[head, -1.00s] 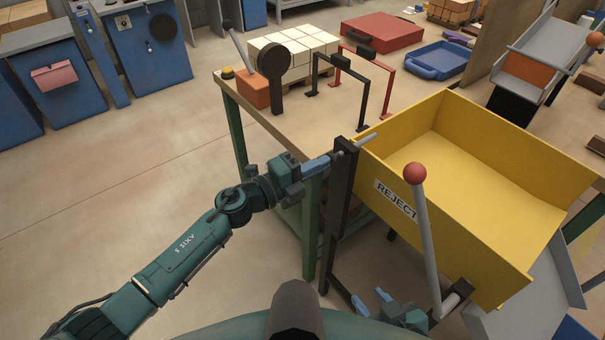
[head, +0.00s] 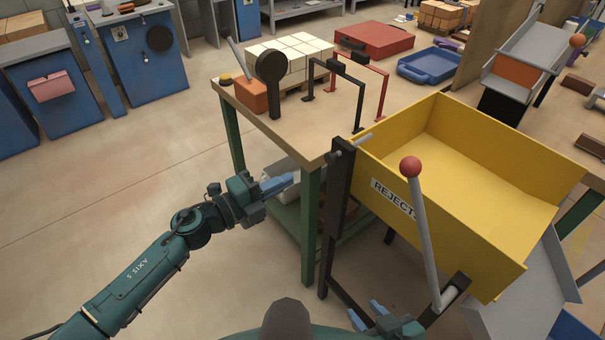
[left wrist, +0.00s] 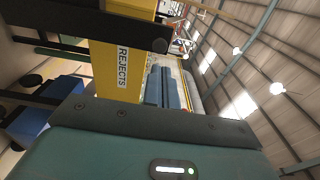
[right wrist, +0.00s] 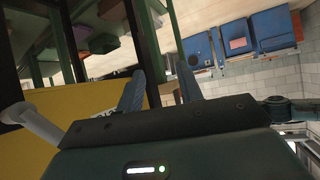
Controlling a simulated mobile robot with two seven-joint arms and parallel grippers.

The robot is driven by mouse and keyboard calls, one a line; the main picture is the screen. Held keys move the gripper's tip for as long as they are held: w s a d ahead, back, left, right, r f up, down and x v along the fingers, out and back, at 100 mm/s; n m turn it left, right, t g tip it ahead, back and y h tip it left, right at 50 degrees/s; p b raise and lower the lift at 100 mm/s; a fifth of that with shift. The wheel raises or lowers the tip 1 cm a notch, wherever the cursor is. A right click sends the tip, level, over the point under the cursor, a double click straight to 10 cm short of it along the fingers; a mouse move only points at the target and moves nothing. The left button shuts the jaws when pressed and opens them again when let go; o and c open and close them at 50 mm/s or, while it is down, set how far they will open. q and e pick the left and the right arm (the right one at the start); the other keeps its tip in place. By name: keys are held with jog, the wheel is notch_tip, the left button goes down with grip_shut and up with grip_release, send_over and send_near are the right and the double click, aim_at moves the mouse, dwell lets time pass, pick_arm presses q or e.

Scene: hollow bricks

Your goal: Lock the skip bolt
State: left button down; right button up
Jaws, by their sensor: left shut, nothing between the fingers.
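The yellow skip (head: 455,215) with its REJECTS label stands at the right; its label side also shows in the left wrist view (left wrist: 118,75). A grey bolt rod (head: 356,143) lies across the top of a dark post (head: 336,215) at the skip's near left corner. Its far end reaches the skip's edge; I cannot tell whether it engages the skip. My left gripper (head: 292,178) is shut and empty, left of the post and apart from the bolt. My right gripper (head: 366,312) is open and empty, low beside the post's foot and below the skip.
A grey lever (head: 425,240) with a red knob rises in front of the skip. A wooden bench (head: 290,130) behind the post carries white bricks (head: 300,58), black and red frames and an orange block (head: 250,97). The floor at left is clear.

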pick_arm(q)
jog(key=v, duration=0.5)
dwell(0.4)
jog(key=s+a+f+n+y, duration=0.2)
jog(key=s+f+n+y, duration=0.2)
jog(key=s+n, duration=0.2)
jog(key=s+a+f+n+y+p, duration=0.1)
jog(key=s+a+f+n+y, duration=0.2)
jog(key=n, duration=0.8)
jog(key=s+a+f+n+y, duration=0.3)
jog(key=s+f+n, duration=0.3)
jog(key=s+n, duration=0.3)
jog(key=shift+s+f+t+y+p, duration=0.35)
jog(key=shift+s+y, duration=0.2)
jog(key=shift+y, duration=0.35)
